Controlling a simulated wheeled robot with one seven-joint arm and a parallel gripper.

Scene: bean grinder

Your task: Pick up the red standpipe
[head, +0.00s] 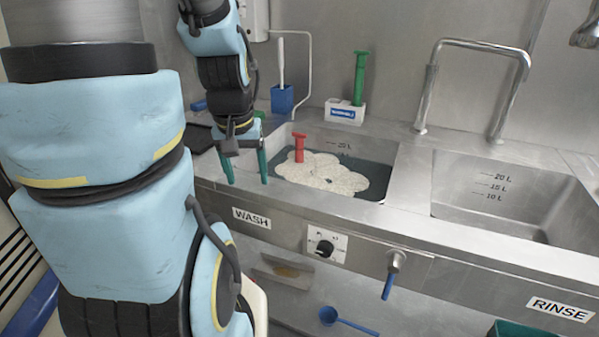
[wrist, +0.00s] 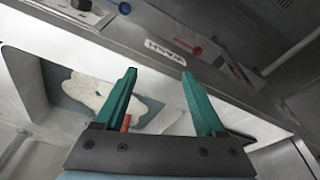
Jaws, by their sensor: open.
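The red standpipe (head: 299,147) stands upright in the wash basin (head: 392,172), with its T-shaped top above pale foam. In the wrist view, a short part of the red standpipe (wrist: 126,123) shows beside the left green finger, which hides some of it. My gripper (head: 247,174) points down with its two green fingers spread, left of the standpipe and near the left end of the basin. In the wrist view my gripper (wrist: 158,76) is open and nothing is between its fingers.
A green standpipe (head: 360,78) stands in a white holder (head: 345,113) behind the basin. A blue cup with a brush (head: 282,98) stands left of it. The rinse basin (head: 480,200) and curved faucet (head: 480,44) are at right. Foam (head: 335,178) covers much of the wash basin.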

